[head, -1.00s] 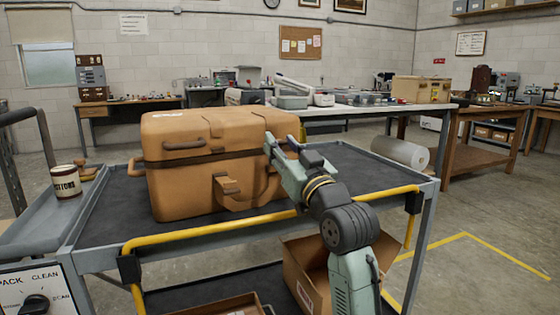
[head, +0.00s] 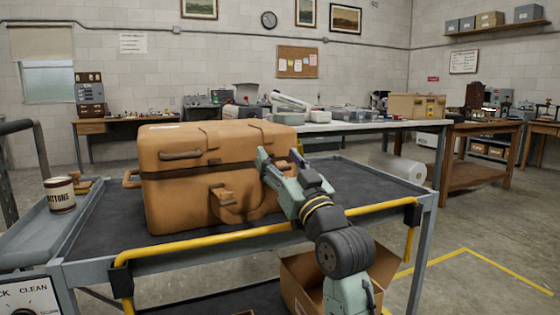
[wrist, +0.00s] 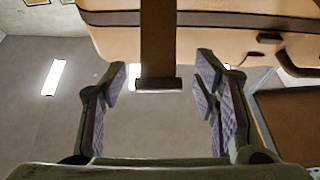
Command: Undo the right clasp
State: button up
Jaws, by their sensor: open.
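The tan case (head: 170,195) stands closed on the cart, with a dark seam band under its lid. A front fitting (head: 222,196) shows near the middle of its facing side. My gripper (head: 279,158) is at the right part of the case and hides what lies behind it in the head view. In the wrist view my gripper (wrist: 162,75) is open, its two padded fingers apart. A brown strap-like clasp (wrist: 158,45) crosses the case's band and ends in a dark bar between the fingers. I see gaps on both sides of it; contact is not visible.
The cart's dark top (head: 95,225) has a yellow rail (head: 215,235) along the front. A tin (head: 60,194) stands on a side tray at left. An open cardboard box (head: 300,280) is below the cart top. Cart surface right of the gripper is clear.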

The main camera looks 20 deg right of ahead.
jog(key=v, duration=1.2)
dwell(0.3)
